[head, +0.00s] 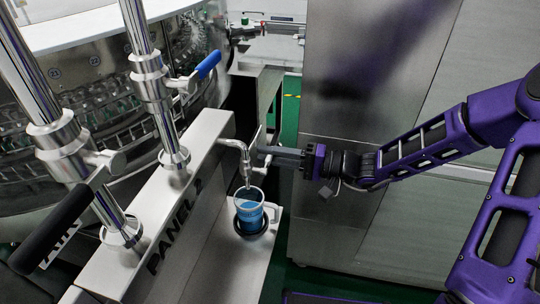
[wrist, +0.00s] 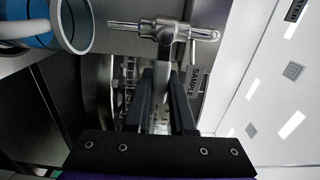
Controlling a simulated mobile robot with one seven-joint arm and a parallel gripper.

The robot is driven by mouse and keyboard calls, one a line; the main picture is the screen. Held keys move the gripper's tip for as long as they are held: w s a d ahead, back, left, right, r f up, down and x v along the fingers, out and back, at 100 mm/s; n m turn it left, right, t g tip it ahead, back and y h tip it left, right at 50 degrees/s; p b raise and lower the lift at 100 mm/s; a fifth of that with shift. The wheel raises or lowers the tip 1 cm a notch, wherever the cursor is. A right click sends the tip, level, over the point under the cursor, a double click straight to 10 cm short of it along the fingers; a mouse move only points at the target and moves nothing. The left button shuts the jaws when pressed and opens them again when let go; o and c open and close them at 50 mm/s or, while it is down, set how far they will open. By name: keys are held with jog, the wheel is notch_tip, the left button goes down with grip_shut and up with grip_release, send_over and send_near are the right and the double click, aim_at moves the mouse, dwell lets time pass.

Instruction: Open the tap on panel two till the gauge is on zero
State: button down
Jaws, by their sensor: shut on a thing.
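Panel two (head: 172,228) is a grey metal box with "PANEL 2" lettered on its side. A metal tap (head: 240,158) with a bent spout sticks out from its end, and it also shows at the top of the wrist view (wrist: 165,30). My gripper (head: 266,156) reaches in from the right at the tap. In the wrist view its two dark fingers (wrist: 168,75) are closed around the tap's handle, which partly hides between them. A blue-and-white cup (head: 249,212) stands below the spout. I cannot make out a gauge in either view.
Upright pipes with a blue lever (head: 206,66) and a black lever (head: 58,232) rise from the panel. The cup stands close to the tap, on a grey ledge (head: 236,272). A large metal cabinet (head: 335,225) stands behind my gripper. A "SAMPLE" label (wrist: 198,84) is near the tap.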

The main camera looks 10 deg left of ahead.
jog(key=c, duration=0.8)
grip_release()
jog(key=shift+o, duration=0.2)
jog(key=shift+d, duration=0.1)
jog(key=s+d+p, duration=0.1)
jog(key=d, duration=1.6)
jog(key=shift+s+d, duration=0.15)
jog(key=shift+s, duration=0.05)
